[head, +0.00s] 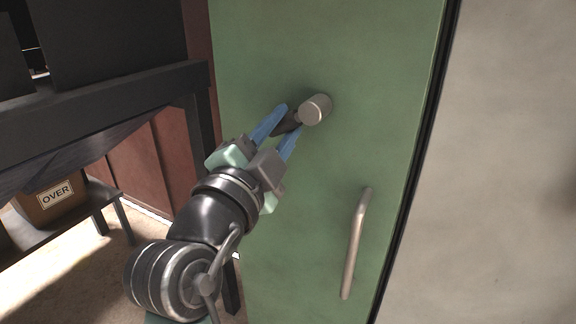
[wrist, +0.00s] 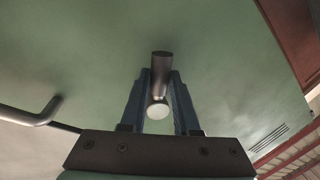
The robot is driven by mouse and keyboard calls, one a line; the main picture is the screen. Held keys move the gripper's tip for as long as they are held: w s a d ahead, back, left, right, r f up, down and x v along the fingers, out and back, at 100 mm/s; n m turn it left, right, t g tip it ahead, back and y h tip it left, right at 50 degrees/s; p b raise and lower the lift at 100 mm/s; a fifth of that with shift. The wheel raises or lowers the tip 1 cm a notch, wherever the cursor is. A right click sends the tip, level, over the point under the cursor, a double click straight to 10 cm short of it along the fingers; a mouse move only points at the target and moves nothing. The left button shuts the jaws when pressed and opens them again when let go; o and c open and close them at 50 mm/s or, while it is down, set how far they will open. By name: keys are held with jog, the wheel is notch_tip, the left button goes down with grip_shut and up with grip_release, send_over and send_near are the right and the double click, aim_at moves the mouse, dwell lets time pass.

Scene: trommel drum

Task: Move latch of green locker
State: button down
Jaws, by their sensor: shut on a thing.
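The green locker door (head: 330,40) fills the middle of the head view. Its latch (head: 315,109) is a short metallic cylinder with a dark lever pointing down and left. My gripper (head: 286,122) has its blue fingers on either side of the dark lever and is shut on it. In the wrist view the latch (wrist: 161,68) stands between the two fingers of my gripper (wrist: 160,88), against the green door. The lever's contact with the fingers is partly hidden in the head view.
A metal bar handle (head: 355,243) is on the door, below and right of the latch; it also shows in the wrist view (wrist: 30,117). A dark table (head: 110,110) and a box marked OVER (head: 55,199) are at left. A pale wall (head: 490,170) is at right.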

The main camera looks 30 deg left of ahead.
jog(key=shift+a+r+m+h+b, duration=0.15)
jog(key=shift+r+m+h+b, duration=0.2)
jog(key=shift+m+b, duration=0.85)
jog(key=shift+a+r+m+h+b, duration=0.1)
jog(key=shift+r+m+h+b, duration=0.3)
jog(key=shift+m+b, duration=0.8)
jog(key=shift+a+r+m+h+b, duration=0.15)
jog(key=shift+r+m+h+b, duration=0.2)
jog(key=shift+m+b, duration=0.85)
jog(key=shift+r, duration=0.1)
jog(key=c, duration=0.7)
grip_release()
jog(key=shift+o, duration=0.2)
jog(key=s+f, duration=0.2)
jog(key=s, duration=1)
jog(key=shift+s+a+f, duration=0.25)
jog(key=shift+s+f, duration=0.1)
jog(key=shift+w+d, duration=0.1)
